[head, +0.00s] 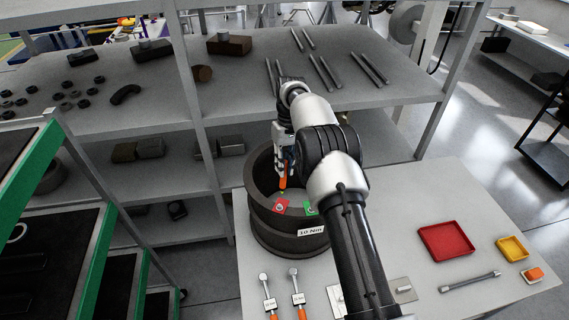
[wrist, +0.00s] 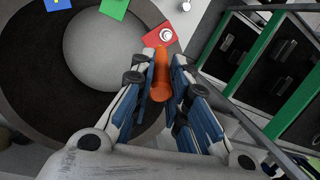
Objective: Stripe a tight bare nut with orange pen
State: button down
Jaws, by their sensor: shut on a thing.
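My gripper (head: 284,165) is shut on an orange pen (head: 283,183), which points down over the dark round casing (head: 288,243). In the wrist view the pen (wrist: 162,82) sits between the blue-lined fingers, its far end close to a red pad (wrist: 152,37). A pale round nut (wrist: 166,34) sits on the red pad. I cannot tell whether the pen touches the pad or nut. A green pad (head: 311,208) and a blue pad (wrist: 58,4) also lie on the casing; the green one is partly hidden by my arm in the head view. I see no clear stripe on the nut.
A "10 Nm" label (head: 311,231) is on the casing. Two orange-handled wrenches (head: 297,288) lie in front. A red tray (head: 446,242), a yellow tray (head: 512,248), a small orange item (head: 534,275) and a spanner (head: 470,283) lie right. Grey shelving (head: 228,105) stands behind.

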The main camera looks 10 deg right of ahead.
aim_at(282, 188)
jog(key=shift+f+b, duration=1.15)
jog(key=shift+f, duration=1.2)
jog(key=shift+f+b, duration=0.3)
jog(key=shift+f, duration=0.1)
jog(key=shift+s+a+b, duration=0.3)
jog(key=shift+s+a, duration=0.05)
jog(key=shift+s, duration=0.2)
jog(key=shift+w+d+r+p, duration=0.15)
jog(key=shift+w+r+p, duration=0.1)
jog(key=shift+r+p, duration=0.65)
jog(key=shift+w+d+r+p, duration=0.25)
jog(key=shift+r+p, duration=0.35)
jog(key=shift+r, duration=0.55)
jog(key=shift+w+d+r+p, duration=0.1)
jog(key=shift+w+r+p, duration=0.2)
jog(key=shift+r+p, duration=0.6)
